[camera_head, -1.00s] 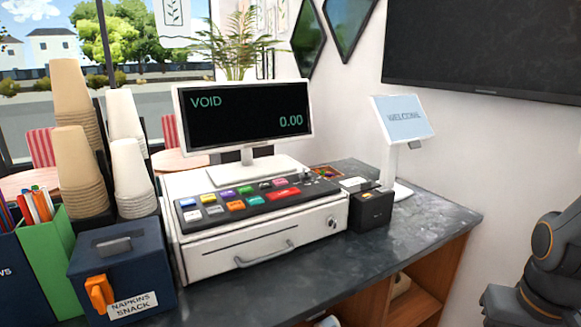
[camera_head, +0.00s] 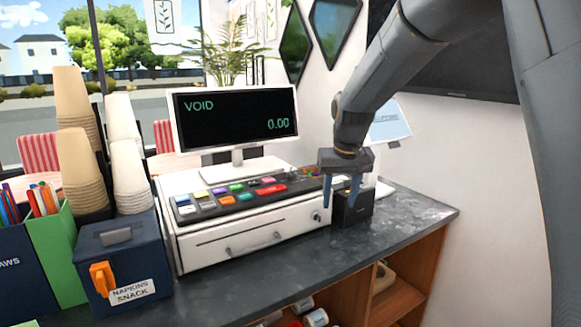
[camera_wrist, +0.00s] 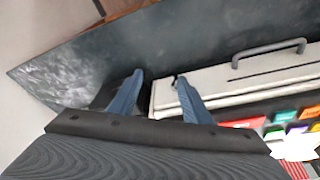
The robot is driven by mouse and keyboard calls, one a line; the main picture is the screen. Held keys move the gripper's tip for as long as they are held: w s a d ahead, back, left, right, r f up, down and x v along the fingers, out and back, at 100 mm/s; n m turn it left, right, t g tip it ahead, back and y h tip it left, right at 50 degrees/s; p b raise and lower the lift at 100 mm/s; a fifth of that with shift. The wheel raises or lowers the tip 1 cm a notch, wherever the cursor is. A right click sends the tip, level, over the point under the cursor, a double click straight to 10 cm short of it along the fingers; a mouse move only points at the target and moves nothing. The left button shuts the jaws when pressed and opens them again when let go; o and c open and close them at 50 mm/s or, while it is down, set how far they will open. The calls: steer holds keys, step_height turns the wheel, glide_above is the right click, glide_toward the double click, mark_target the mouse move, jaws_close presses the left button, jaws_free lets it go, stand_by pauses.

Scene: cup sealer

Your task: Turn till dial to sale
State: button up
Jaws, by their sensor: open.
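The white till (camera_head: 240,235) stands on the dark counter, its screen (camera_head: 236,117) reading VOID and 0.00. A small dark dial-like knob (camera_head: 316,216) sits at the right end of the drawer front; its setting is too small to read. My gripper (camera_head: 340,197) points down, open and empty, just right of the knob and in front of the black box beside the till. In the wrist view, my gripper's two blue fingers (camera_wrist: 160,80) are apart, with the till's white end (camera_wrist: 165,95) near the right finger. A small dark part, perhaps the knob, shows by that fingertip.
A black box (camera_head: 352,212) stands close right of the till, partly behind my fingers. A customer display (camera_head: 388,122) is behind my arm. Cup stacks (camera_head: 85,165) and a napkin box (camera_head: 122,262) stand left. The counter's right end (camera_head: 415,210) is clear.

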steer(key=n+t, duration=0.1)
glide_toward(292, 169)
steer(key=f, duration=0.1)
steer(key=shift+y, duration=0.3)
steer(key=p+x, duration=0.1)
steer(key=x, duration=0.2)
steer(key=p+x, duration=0.1)
steer(key=x, duration=0.3)
steer(key=shift+w+d+f+p, duration=0.15)
steer(key=shift+w+d+p, duration=0.05)
steer(key=shift+w+p, duration=0.15)
steer(key=shift+c, duration=0.2)
steer(key=c, duration=1)
